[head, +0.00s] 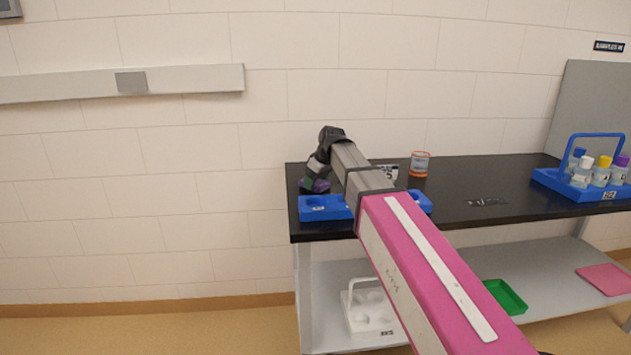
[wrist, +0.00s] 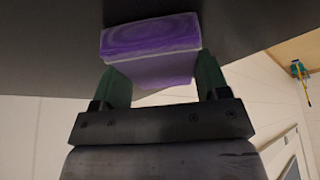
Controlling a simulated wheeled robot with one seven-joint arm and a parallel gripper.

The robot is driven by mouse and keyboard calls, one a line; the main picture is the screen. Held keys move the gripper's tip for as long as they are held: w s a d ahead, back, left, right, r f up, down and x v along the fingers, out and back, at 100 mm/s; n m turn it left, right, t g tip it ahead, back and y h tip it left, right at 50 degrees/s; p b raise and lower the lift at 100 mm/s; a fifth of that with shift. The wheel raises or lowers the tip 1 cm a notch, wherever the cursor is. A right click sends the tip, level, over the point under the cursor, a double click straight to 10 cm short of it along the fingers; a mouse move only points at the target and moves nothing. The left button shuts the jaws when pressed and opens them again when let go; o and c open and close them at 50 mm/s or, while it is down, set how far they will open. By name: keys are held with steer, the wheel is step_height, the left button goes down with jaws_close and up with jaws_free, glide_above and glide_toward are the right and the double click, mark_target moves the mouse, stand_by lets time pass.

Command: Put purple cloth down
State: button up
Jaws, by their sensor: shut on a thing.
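The purple cloth (wrist: 152,36) shows in the wrist view as a folded block with a pale edge, held between the green fingertips of my gripper (wrist: 158,80). In the head view the cloth (head: 318,186) is a small purple patch under my gripper (head: 313,180), at the left end of the black bench top (head: 475,185). The dark bench surface lies beyond the cloth in the wrist view. I cannot tell whether the cloth touches it.
A blue tray (head: 325,208) sits at the bench's front left edge, close to my gripper and partly behind my arm. An orange-and-white jar (head: 419,163) stands behind. A blue carrier (head: 597,188) with several bottles is at the right. The lower shelf holds a white carrier (head: 368,310) and green tray (head: 507,296).

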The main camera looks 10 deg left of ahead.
steer(key=shift+f, duration=0.15)
steer(key=o, duration=0.8)
steer(key=shift+o, duration=0.2)
steer(key=v, duration=1.2)
steer(key=shift+a, duration=0.1)
